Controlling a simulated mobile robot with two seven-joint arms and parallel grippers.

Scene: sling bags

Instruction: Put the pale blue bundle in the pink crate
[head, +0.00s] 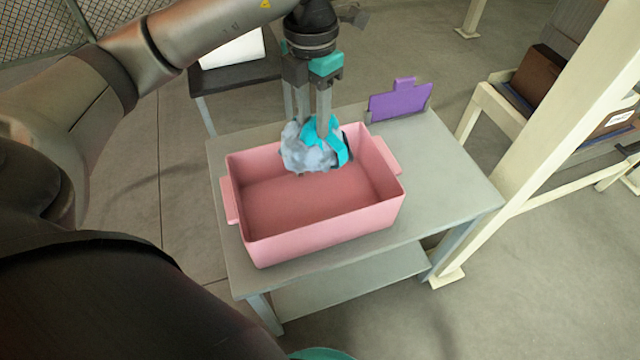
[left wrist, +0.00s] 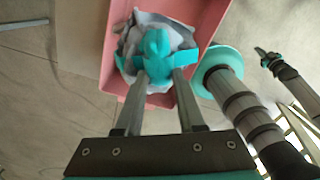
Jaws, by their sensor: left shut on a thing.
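The pale blue bundle (head: 310,158) is a crumpled, greyish-blue wad with a bright teal strap around it. My left gripper (head: 308,122) points down from above and is shut on it. The bundle is over the far part of the pink crate (head: 320,237), overlapping its back rim in the head view. I cannot tell whether it touches the crate. In the left wrist view the bundle (left wrist: 133,62) shows between the fingertips with the crate wall (left wrist: 121,12) around it. The crate's visible floor is empty. What seems to be my right arm's end shows small in that view.
The crate stands on a grey table (head: 450,185) with a lower shelf. A purple upright panel (head: 400,101) stands at the table's back right. A dark stand with a white item (head: 232,50) is behind. A cream post (head: 545,125) rises close to the table's right.

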